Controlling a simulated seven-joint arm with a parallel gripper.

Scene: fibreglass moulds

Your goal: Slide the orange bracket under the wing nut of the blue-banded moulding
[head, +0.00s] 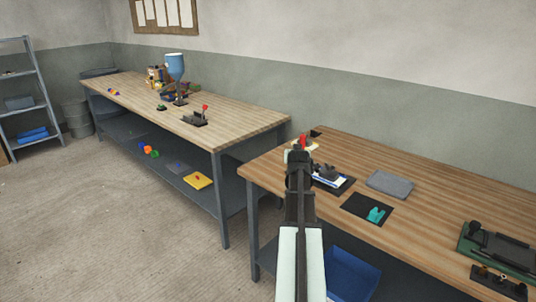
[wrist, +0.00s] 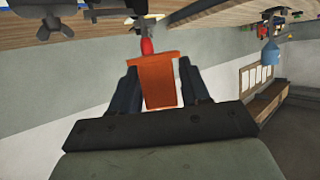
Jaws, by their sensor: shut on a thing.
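My gripper (wrist: 157,90) is shut on the orange bracket (wrist: 158,78), a flat plate between the two dark fingers in the wrist view, which looks upside down. In the head view my gripper (head: 300,157) is over the near table's left end, and I cannot make out the bracket there. The blue-banded moulding (head: 327,182) lies on a dark mat just right of my gripper, partly hidden by the arm. A dark wing nut (wrist: 57,20) shows at the wrist view's upper left, apart from the bracket.
A red-handled clamp (head: 302,141) stands just beyond my gripper; its red handle (wrist: 147,46) appears close behind the bracket. A grey slab (head: 390,184), a teal piece (head: 376,214) on a black mat and a green machine (head: 497,247) lie to the right. Bare tabletop separates them.

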